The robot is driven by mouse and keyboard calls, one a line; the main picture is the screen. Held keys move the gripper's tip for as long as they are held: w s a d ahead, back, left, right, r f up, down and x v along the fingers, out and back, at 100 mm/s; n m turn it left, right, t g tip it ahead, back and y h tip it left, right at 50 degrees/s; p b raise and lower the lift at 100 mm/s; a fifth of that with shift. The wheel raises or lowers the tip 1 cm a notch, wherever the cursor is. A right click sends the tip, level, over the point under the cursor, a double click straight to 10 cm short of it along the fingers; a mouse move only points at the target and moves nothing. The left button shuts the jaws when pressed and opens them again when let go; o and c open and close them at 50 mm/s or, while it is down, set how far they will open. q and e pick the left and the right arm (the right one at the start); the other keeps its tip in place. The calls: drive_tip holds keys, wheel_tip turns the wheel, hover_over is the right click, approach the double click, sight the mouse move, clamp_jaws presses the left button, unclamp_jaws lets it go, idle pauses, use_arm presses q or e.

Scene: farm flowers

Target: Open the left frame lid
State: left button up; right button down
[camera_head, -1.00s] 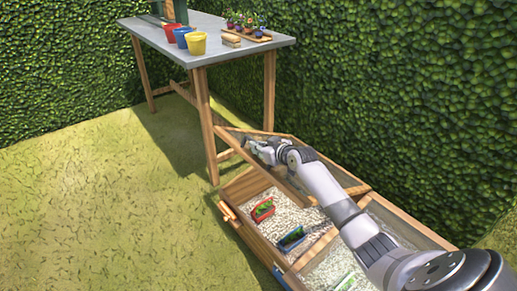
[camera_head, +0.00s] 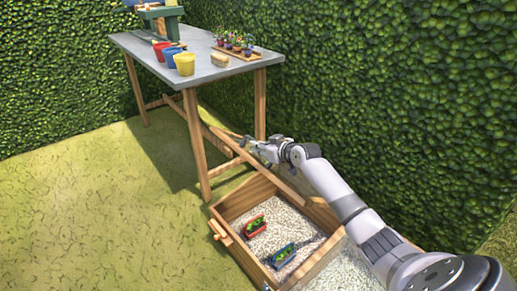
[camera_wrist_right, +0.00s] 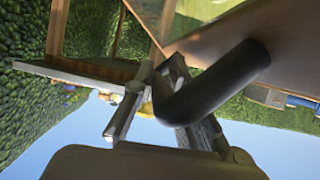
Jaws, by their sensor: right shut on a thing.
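The left frame (camera_head: 247,262) is a wooden box with pale gravel inside, and its interior is uncovered. Its lid (camera_head: 289,183) is raised steeply toward the hedge, and my right arm hides part of it. My right gripper (camera_head: 250,147) is at the lid's upper edge, shut on the lid's handle. In the right wrist view, the dark curved handle (camera_wrist_right: 222,78) passes between the fingers, and the lid panel (camera_wrist_right: 287,28) rises beside it. My left gripper is not in view.
A red planter (camera_head: 255,226) and a blue planter (camera_head: 283,256) lie in the gravel. The right frame (camera_head: 345,272) adjoins on the right, partly behind my arm. A grey table (camera_head: 215,64) with buckets and potted flowers stands behind. Grass at the left is free.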

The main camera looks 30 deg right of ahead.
drive_tip(key=shift+d+r, duration=0.3)
drive_tip(key=shift+r, duration=0.05)
idle(0.3)
drive_tip(key=c, duration=1.9)
unclamp_jaws()
drive_tip(key=shift+s, duration=0.1)
drive_tip(key=v, duration=1.1)
drive_tip(key=shift+s+r, duration=0.15)
drive_tip(key=shift+s, duration=0.2)
